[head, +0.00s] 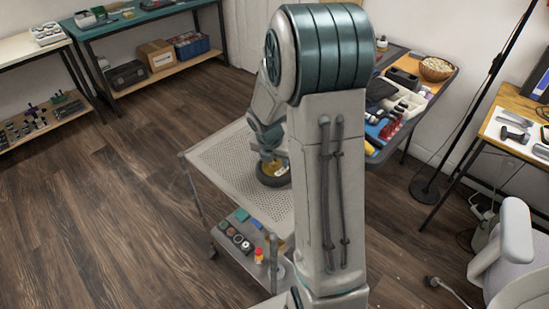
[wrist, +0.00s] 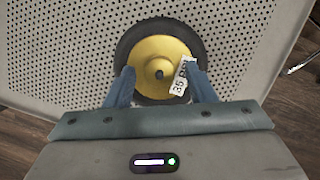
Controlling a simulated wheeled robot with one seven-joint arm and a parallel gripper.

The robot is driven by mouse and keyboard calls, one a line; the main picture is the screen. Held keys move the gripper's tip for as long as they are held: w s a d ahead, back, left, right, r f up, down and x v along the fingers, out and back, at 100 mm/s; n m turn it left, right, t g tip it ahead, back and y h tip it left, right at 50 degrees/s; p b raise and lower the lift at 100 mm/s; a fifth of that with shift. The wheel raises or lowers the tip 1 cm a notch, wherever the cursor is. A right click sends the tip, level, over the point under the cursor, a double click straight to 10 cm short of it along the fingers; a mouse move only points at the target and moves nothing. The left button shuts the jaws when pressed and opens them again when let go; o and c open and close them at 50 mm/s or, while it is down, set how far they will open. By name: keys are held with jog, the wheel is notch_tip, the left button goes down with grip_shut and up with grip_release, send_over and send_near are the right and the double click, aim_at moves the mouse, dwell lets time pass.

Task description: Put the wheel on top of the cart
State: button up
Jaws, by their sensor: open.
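The wheel (wrist: 150,60) has a black tyre and a yellow hub with a white printed label (wrist: 183,76). It lies flat on the perforated top of the cart (wrist: 60,55). In the head view the wheel (head: 273,180) shows on the cart's top (head: 225,160), partly hidden by my arm. My gripper (wrist: 160,78) is open, with its blue-grey fingertips over the near part of the wheel, one on each side of the hub. In the head view my gripper (head: 268,160) is just above the wheel.
The cart's lower shelf (head: 225,255) holds several small parts and a bottle. A dark tray table (head: 440,75) with tools stands behind at the right. A floor lamp (head: 425,190) and chair (head: 510,250) are at right. Wooden floor (head: 100,220) is clear at left.

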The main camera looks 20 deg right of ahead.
jog(key=p+v, duration=0.2)
jog(key=v, duration=0.9)
jog(key=s+a+r+m+y, duration=0.1)
jog(key=s+a+r+m, duration=0.2)
jog(key=s+m, duration=0.6)
jog(key=s+a+r+m+y, duration=0.1)
jog(key=s+a+r+m, duration=0.2)
jog(key=m, duration=1.5)
jog(key=s+a, duration=0.3)
jog(key=s, duration=0.4)
jog(key=shift+a, duration=0.15)
jog(key=shift+w+p+v, duration=0.25)
jog(key=shift+p+v, duration=0.9)
jog(key=shift+v, duration=0.1)
